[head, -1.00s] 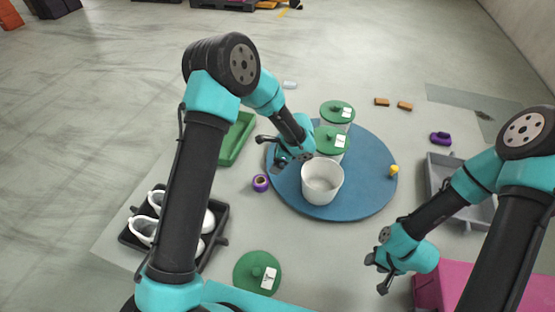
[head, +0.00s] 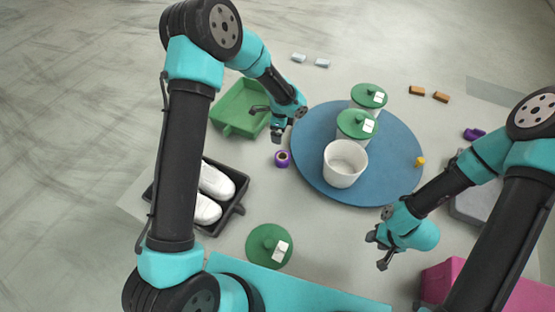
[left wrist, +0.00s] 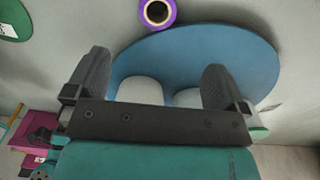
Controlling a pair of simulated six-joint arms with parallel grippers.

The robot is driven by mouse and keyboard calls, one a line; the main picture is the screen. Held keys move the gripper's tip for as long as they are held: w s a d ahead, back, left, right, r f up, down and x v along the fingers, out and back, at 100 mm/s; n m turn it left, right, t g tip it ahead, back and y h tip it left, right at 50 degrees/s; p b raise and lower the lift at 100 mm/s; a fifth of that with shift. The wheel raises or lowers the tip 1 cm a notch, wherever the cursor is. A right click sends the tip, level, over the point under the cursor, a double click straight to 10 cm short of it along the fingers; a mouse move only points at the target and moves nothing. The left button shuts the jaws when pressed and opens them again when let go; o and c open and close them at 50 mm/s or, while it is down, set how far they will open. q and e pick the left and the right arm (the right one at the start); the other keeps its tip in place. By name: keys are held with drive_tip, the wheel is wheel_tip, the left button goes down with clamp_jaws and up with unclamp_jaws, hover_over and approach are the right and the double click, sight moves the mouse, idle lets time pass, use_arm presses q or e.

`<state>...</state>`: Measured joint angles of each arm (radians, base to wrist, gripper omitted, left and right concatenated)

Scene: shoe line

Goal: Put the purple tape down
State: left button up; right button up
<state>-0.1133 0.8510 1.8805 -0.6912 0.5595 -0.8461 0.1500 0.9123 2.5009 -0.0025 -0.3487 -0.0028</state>
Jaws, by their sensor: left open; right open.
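The purple tape (head: 282,159), a small roll with a pale core, rests on the light table just left of the blue round mat (head: 311,186). It also shows at the top edge of the left wrist view (left wrist: 157,13). My left gripper (head: 270,122) is open and empty, beyond the tape in the head view and apart from it. In the left wrist view its fingers (left wrist: 155,75) stand wide apart with nothing between them. My right gripper (head: 377,252) is open and empty, near the mat's front right.
The mat carries a white pot (head: 345,166), two green-lidded pots (head: 357,125) (head: 369,96) and a yellow piece (head: 420,162). A green tray (head: 234,108), a black tray with white shoes (head: 207,195) and a green lid (head: 270,246) lie left and in front.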

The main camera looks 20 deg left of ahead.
use_arm(q)
hover_over(281, 157)
drive_tip(key=s, duration=0.1)
wheel_tip(281, 157, down, 12)
drive_tip(key=shift+s+d+f, duration=0.1)
drive_tip(key=shift+s, duration=0.05)
idle(0.4)
drive_tip(key=shift+s+f, duration=0.15)
drive_tip(key=shift+f, duration=2.45)
drive_tip(key=c, duration=1.1)
drive_tip(key=shift+r, duration=0.15)
